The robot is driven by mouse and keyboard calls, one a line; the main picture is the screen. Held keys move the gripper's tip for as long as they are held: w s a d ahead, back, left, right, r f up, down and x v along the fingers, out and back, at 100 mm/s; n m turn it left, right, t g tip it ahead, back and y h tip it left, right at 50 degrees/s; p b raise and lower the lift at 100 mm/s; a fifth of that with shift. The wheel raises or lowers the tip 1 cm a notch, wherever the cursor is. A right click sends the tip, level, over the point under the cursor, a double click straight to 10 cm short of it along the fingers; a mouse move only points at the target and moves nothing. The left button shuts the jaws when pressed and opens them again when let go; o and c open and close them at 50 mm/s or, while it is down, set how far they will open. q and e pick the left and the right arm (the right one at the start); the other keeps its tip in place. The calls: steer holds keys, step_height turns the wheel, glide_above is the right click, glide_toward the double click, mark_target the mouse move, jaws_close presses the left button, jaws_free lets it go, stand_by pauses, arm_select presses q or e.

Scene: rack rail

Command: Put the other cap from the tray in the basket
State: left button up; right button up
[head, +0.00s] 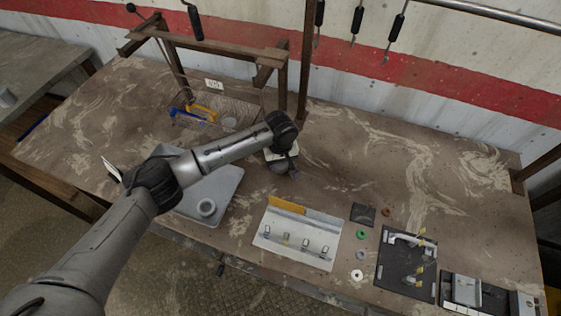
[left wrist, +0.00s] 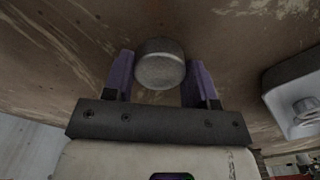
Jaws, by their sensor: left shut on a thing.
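A grey round cap (left wrist: 160,66) sits between the two purple fingers of my left gripper (left wrist: 160,82) in the left wrist view. The gripper is shut on it, held over the table. In the head view my left gripper (head: 284,166) is right of the grey tray (head: 226,187) and in front of the basket; its fingertips are mostly hidden. A pale round piece (head: 206,207) rests on the tray. The tray edge with a piece on it also shows in the left wrist view (left wrist: 288,82). The wire basket (head: 240,106) holds blue and yellow tools and a round pale thing (head: 229,122). My right gripper is out of view.
A wooden frame (head: 216,48) stands behind the basket. A white board with hooks (head: 290,256), small rings (head: 361,254) and a black panel (head: 402,283) lie at the front right. The back right of the table is clear. Tools hang from a rail above.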

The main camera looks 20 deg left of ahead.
arm_select(q)
steer(key=shift+f, duration=0.15)
steer(key=o, duration=0.9)
steer(key=shift+r, duration=0.25)
step_height(320, 180, up, 6)
steer(key=shift+f+p, duration=0.1)
steer(key=shift+p, duration=0.6)
steer(key=shift+o, duration=0.5)
steer(key=shift+r, duration=0.75)
